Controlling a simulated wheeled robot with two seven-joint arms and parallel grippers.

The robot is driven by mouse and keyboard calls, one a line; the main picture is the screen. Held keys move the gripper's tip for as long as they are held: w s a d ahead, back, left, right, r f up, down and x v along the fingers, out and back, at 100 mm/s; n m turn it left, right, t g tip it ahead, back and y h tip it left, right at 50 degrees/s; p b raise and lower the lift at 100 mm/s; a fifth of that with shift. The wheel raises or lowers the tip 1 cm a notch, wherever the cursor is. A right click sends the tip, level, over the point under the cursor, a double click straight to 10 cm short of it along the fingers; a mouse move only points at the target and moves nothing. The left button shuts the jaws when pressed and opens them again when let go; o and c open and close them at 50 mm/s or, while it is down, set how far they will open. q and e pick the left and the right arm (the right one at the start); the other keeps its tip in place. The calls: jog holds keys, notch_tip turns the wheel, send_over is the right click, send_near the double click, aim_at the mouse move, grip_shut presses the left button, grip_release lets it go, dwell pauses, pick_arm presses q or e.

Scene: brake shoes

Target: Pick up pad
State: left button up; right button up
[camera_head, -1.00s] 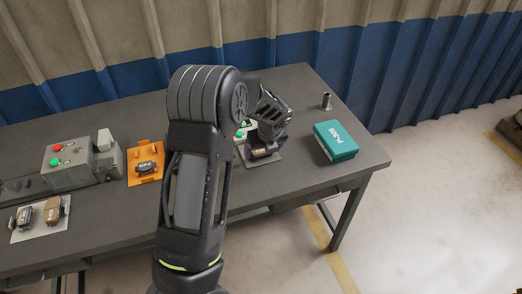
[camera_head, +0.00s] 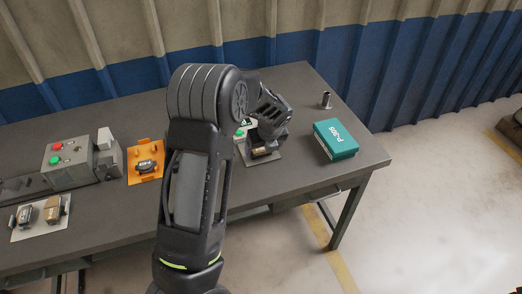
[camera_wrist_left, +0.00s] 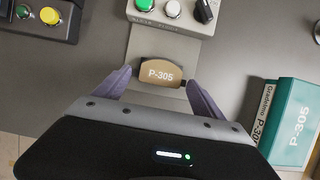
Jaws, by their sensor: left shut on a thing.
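The pad (camera_wrist_left: 161,73) is brown with a dark edge and carries the label P-305. In the head view the pad (camera_head: 264,151) shows just below my left gripper (camera_head: 266,142), over a grey plate (camera_head: 273,159). The wrist hides part of it there. I cannot tell whether the pad touches the plate. My right gripper is not in view.
A teal P-305 box (camera_head: 335,140) and a small metal cylinder (camera_head: 326,100) stand to the right. A button panel (camera_wrist_left: 170,14) adjoins the plate. An orange fixture (camera_head: 145,161), a grey control box (camera_head: 70,160) and a plate with two pads (camera_head: 40,219) lie left.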

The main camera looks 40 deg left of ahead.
aim_at(263, 152)
pick_arm(q)
jog(key=c, duration=0.6)
jog(key=shift+o, duration=0.2)
notch_tip(263, 152, up, 10)
jog(key=b, duration=0.1)
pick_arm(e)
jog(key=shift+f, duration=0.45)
pick_arm(q)
jog(key=shift+r, duration=0.1)
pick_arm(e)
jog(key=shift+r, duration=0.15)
